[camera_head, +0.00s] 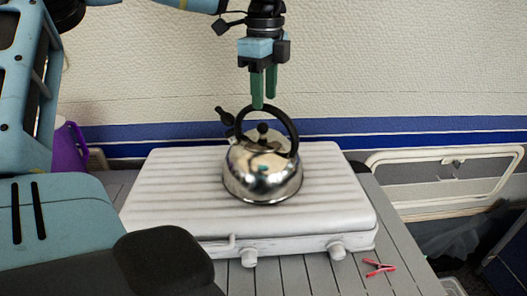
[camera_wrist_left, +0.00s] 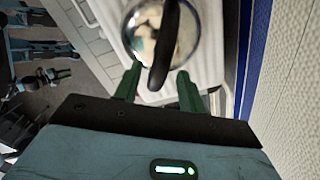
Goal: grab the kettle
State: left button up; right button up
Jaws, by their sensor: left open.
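A shiny steel kettle (camera_head: 262,174) with a black arched handle (camera_head: 290,124) and a black lid knob stands upright on a white ridged stove (camera_head: 165,200). My left gripper (camera_head: 264,100) points down from above, its green fingers at the top of the handle in the head view. In the left wrist view the fingers (camera_wrist_left: 156,84) are spread, with the handle (camera_wrist_left: 166,45) reaching between or just beyond them. The kettle body (camera_wrist_left: 190,25) shows beyond the handle. I cannot tell whether the fingers touch the handle. My right gripper is not in view.
The stove sits on a grey slatted table (camera_head: 405,262). A red clip (camera_head: 378,267) lies on the table at the right front. A purple object (camera_head: 70,150) stands at the left. A cream wall (camera_head: 400,60) with a blue band rises close behind the stove.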

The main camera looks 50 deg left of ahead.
aim_at(263, 111)
pick_arm(q)
notch_tip(263, 111, down, 4)
jog(key=shift+a+f+p, duration=0.1)
jog(key=shift+a+p, duration=0.05)
jog(key=shift+p, duration=0.15)
grip_shut()
dwell(1.3)
